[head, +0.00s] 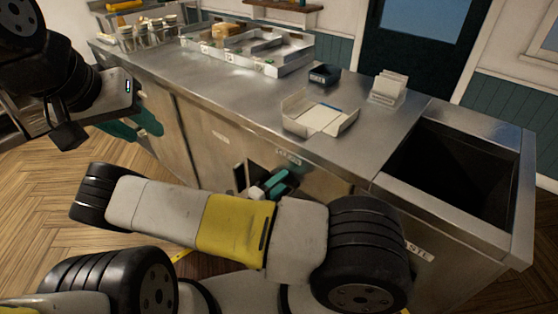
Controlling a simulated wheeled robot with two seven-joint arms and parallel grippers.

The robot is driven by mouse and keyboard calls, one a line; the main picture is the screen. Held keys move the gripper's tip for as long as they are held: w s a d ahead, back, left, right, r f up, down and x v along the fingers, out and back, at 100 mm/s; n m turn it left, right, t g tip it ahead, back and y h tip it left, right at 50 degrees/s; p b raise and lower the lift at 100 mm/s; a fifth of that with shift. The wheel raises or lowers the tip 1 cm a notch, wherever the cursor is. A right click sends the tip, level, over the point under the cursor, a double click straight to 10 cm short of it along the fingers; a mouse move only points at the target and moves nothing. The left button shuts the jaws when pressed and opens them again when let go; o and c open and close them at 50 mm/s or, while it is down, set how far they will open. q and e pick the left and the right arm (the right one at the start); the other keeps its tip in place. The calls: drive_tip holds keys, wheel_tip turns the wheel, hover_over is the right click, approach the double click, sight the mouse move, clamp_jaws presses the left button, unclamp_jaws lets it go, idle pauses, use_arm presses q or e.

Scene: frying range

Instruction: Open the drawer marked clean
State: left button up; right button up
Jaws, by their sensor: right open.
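The steel counter's front (191,130) has several panels. A small label (288,157) sits high on the front near the middle, too small to read surely; I cannot tell if it says clean. The panel below it looks closed, and its lower part is hidden by my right arm. My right gripper (272,187), with teal fingers, is open in front of the counter just below and left of that label. I cannot tell whether it touches a handle. My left gripper (142,124) is at the left, before the counter's far end; its finger gap is not clear.
On the counter are a white tray (303,127), a dark small box (324,74), a stack of white cartons (388,86) and a steel pan station (278,67). A dark open bin (455,165) is at the right.

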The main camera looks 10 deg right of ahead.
clamp_jaws()
idle(1.4)
